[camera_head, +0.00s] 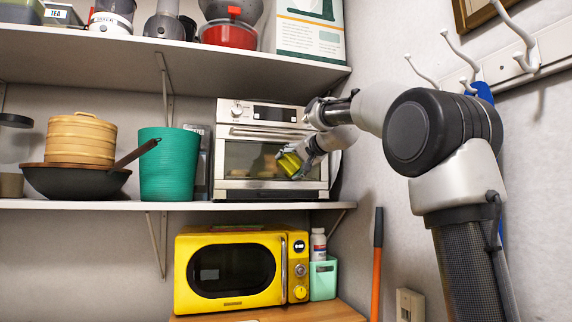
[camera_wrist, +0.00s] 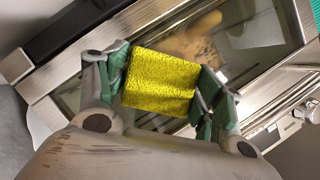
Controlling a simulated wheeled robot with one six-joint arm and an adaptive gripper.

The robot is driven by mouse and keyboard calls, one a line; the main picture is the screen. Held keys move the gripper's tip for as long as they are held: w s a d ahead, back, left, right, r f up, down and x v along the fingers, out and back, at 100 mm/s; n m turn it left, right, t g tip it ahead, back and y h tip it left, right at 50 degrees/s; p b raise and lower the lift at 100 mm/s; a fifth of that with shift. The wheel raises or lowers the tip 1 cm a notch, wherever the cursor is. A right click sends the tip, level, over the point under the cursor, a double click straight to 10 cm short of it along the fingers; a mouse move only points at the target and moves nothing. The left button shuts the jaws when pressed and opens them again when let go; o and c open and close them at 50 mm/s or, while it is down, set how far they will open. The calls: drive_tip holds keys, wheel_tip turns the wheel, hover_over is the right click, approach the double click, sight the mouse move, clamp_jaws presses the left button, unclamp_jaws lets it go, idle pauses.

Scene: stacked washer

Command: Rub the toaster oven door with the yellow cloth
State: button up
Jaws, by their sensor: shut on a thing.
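The toaster oven (camera_head: 265,115) is silver and stands on the middle shelf, with a glass door (camera_head: 238,158) and a horizontal handle bar on its front. My gripper (camera_head: 292,163) is in front of the right part of the door. It is shut on the yellow cloth (camera_head: 286,163), a small textured piece. In the wrist view the cloth (camera_wrist: 160,82) is pinched between both green-padded fingers of my gripper (camera_wrist: 160,88). The door glass (camera_wrist: 240,30) shows behind it. I cannot tell whether the cloth touches the glass. My gripper and the cloth hide part of the door.
A green bin (camera_head: 166,165) and a dark wok (camera_head: 75,181) stand left of the oven on the shelf (camera_head: 100,205). A yellow microwave (camera_head: 232,270) is below. The upper shelf (camera_head: 100,45) is above. A wall (camera_head: 375,60) with white hooks is on the right.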

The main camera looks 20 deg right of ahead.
sight(261, 166)
drive_tip(key=shift+d, duration=1.1)
drive_tip(key=shift+a, duration=0.1)
drive_tip(key=shift+a, duration=5.2)
drive_tip(key=s, duration=0.6)
drive_tip(key=shift+s, duration=0.1)
